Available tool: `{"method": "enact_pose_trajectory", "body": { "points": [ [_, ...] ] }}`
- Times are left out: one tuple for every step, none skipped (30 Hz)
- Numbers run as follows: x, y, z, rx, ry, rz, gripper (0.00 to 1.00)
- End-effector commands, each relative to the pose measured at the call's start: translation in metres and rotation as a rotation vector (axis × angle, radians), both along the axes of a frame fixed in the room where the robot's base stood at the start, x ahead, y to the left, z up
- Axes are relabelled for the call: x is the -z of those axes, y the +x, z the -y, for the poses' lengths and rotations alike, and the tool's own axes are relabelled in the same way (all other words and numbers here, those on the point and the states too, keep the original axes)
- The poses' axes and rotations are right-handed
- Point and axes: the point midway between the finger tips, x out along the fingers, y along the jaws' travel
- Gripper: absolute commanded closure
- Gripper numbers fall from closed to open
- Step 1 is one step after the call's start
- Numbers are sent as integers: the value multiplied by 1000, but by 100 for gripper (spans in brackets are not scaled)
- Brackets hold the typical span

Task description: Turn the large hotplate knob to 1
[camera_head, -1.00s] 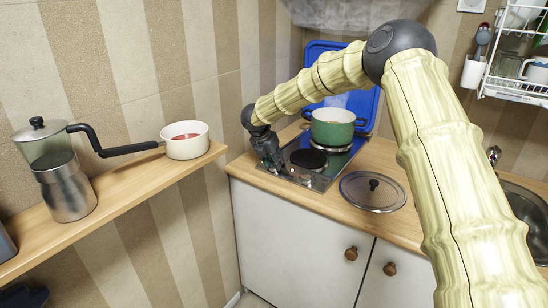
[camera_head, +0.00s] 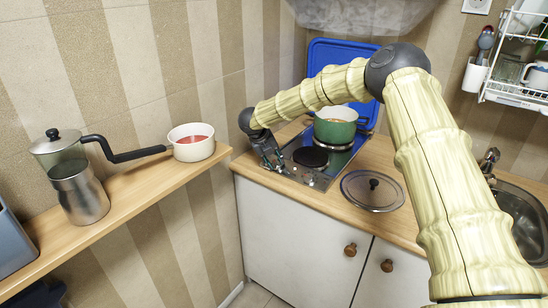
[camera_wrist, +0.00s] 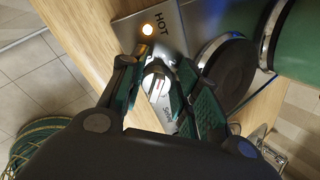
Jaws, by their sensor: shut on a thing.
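The hob (camera_head: 292,170) is set in the counter, with control knobs along its front edge. In the wrist view my gripper (camera_wrist: 167,72) is shut on a silver hob knob (camera_wrist: 157,84), one dark finger on each side. A white mark shows on the knob. Lettering on the panel beside it is partly covered, and I cannot read a dial number. In the head view my gripper (camera_head: 272,163) is at the hob's front left.
A green pot (camera_head: 335,130) stands on the rear hotplate. The blue hob lid (camera_head: 325,58) stands raised behind. A glass pot lid (camera_head: 356,194) lies on the counter to the right.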

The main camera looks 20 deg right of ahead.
Motion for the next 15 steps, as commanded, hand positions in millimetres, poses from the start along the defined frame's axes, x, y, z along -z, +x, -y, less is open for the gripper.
{"method": "enact_pose_trajectory", "body": {
  "points": [
    [-2, 0, 1, -15, -6, -7, 92],
    [-2, 0, 0, -24, -10, -11, 92],
    [-2, 0, 0, -36, -14, -16, 92],
    [-1, 0, 0, -43, -16, -19, 92],
    [-1, 0, 0, -50, -19, -22, 92],
    [-1, 0, 0, -58, -21, -26, 92],
    [-1, 0, 0, -63, -22, -28, 92],
    [-1, 0, 0, -67, -24, -30, 92],
    [-1, 0, 0, -70, -25, -31, 92],
    [-1, 0, 0, -73, -26, -33, 92],
    [0, 0, 0, -75, -27, -33, 92],
    [0, 0, 0, -77, -27, -34, 92],
    [0, 0, 0, -77, -28, -34, 92],
    [0, 0, 0, -78, -29, -35, 92],
    [0, 0, 0, -79, -29, -35, 92]
  ]
}}
